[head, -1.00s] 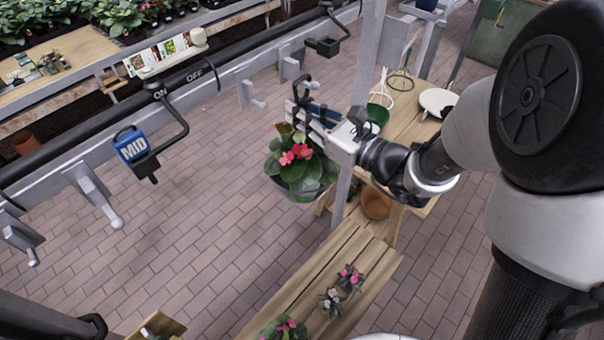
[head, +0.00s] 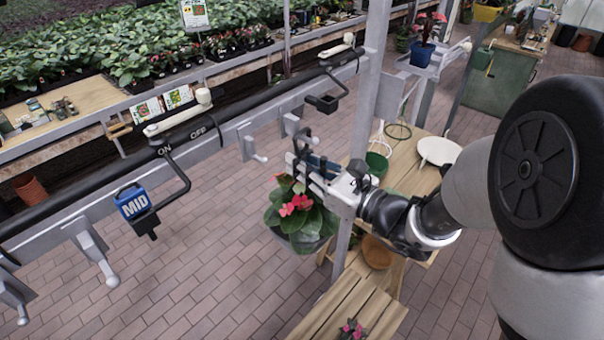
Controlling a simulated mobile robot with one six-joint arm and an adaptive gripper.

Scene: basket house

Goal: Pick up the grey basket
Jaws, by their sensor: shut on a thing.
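The grey basket (head: 306,243) hangs in mid-air in the head view. It is full of large green leaves and pinkish-red flowers, which hide most of it; only its lower grey side shows. My gripper (head: 299,167) is right above the plant and is shut on the basket's upper part. The exact place of the grip is hidden by the fingers and leaves. The basket looks about upright, clear of the brick floor.
A grey post (head: 370,100) stands close behind my gripper. A black rail (head: 100,190) with hooks and a blue MID tag (head: 133,204) runs along the left. A wooden bench (head: 345,305) is below right, and a wooden table (head: 410,170) holds pots. The brick floor is open at lower left.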

